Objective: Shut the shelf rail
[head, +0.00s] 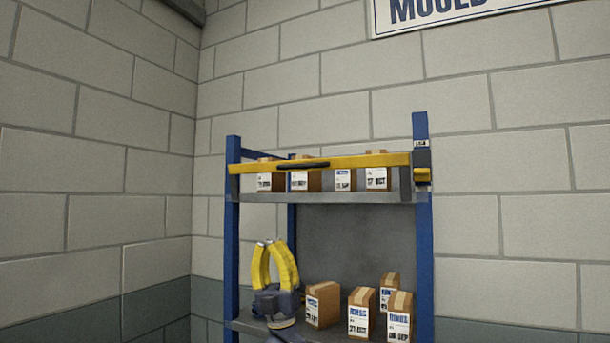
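The shelf rail (365,160) is a yellow bar with a dark handle (303,165). It spans the front of the upper shelf in the head view, its right end a little higher in the picture than its left. At the right post is a dark grey bracket with a yellow piece (422,175); I cannot tell whether the rail is seated in it. My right gripper (268,242) has yellow fingers pointing up, their tips close together with nothing seen between them. It is below the rail, apart from it, in front of the shelf's lower left. My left gripper is not in view.
The blue-posted shelf unit (424,260) stands before a block wall. Several cartons (305,181) sit behind the rail on the upper shelf (330,198). More cartons (322,304) stand on the lower level, right of my gripper. The space between levels is mostly clear.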

